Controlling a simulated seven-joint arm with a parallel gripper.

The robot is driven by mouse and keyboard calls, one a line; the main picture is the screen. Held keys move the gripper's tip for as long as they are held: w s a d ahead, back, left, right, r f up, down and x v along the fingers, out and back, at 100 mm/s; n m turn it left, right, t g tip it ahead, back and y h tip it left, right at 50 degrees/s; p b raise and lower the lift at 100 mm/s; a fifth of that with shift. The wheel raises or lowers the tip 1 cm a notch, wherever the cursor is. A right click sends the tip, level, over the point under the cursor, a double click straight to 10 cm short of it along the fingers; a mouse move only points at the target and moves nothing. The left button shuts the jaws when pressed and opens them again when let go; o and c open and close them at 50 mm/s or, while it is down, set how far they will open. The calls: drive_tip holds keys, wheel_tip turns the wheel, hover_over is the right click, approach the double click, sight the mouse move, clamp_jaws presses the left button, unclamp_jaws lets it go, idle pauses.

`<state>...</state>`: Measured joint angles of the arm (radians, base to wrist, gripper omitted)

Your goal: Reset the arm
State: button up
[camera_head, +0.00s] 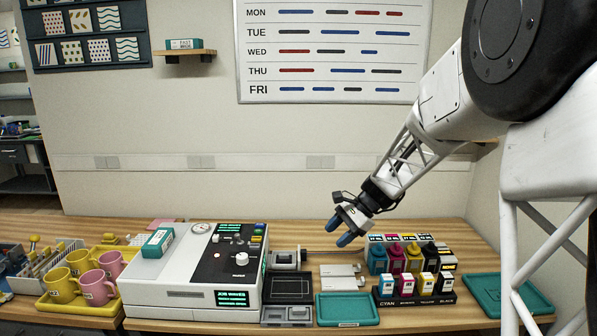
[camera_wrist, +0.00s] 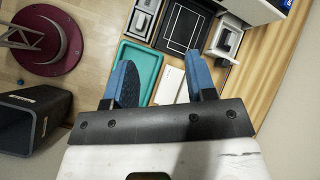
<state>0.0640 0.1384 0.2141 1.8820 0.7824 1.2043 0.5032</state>
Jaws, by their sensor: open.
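My gripper (camera_head: 341,231) hangs in the air above the wooden table, left of the ink bottles and right of the white press machine (camera_head: 190,268). In the wrist view its two blue fingers (camera_wrist: 160,85) are spread apart with nothing between them. The arm comes in from the upper right and bends down to the gripper. Beneath the fingers the wrist view shows a teal tray (camera_wrist: 153,66) and white flat pieces (camera_wrist: 170,84).
A tray with yellow and pink mugs (camera_head: 75,282) stands left of the machine. Ink bottles in a black rack (camera_head: 415,299) stand to the right. Another teal tray (camera_head: 497,292) lies at far right. A black bin (camera_wrist: 32,118) stands on the floor.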

drive_tip(key=s+d+r+n+t+h, duration=0.1)
drive_tip(key=s+d+r+n+h, duration=0.2)
drive_tip(key=s, duration=0.9)
drive_tip(key=s+r+n+h, duration=0.2)
drive_tip(key=s+r+n, duration=0.15)
drive_tip(key=s, duration=0.75)
drive_tip(key=s+d+n+t+h, duration=0.1)
drive_tip(key=s+d+n, duration=0.1)
drive_tip(key=s, duration=0.7)
drive_tip(key=s+d+n+t+h, duration=0.1)
drive_tip(key=s+d+n+h, duration=0.1)
drive_tip(key=s, duration=0.8)
drive_tip(key=shift+d+f+t+h, duration=0.25)
drive_tip(key=shift+f+t+h, duration=0.05)
drive_tip(key=shift+f, duration=0.05)
